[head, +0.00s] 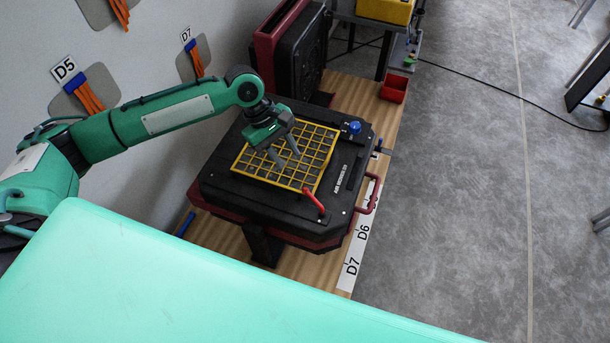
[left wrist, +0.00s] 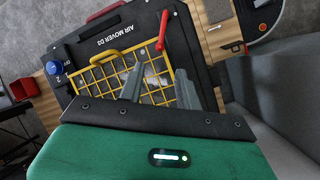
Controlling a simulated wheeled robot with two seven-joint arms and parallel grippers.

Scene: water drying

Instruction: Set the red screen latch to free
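The red screen latch (head: 314,200) is a red lever at the near right corner of the yellow grid screen (head: 322,160) on the black air mover (head: 240,195). In the left wrist view the red latch (left wrist: 163,31) stands at the top right corner of the yellow screen (left wrist: 97,62). My left gripper (head: 285,163) is above the screen, apart from the latch. Its two fingers (left wrist: 155,84) are spread and nothing is between them. My right gripper is in neither view.
A blue knob (head: 354,127) sits at the air mover's far right corner. A red bin (head: 394,88) stands at the back of the wooden bench (head: 352,93). A second black and red unit (head: 292,50) stands upright behind.

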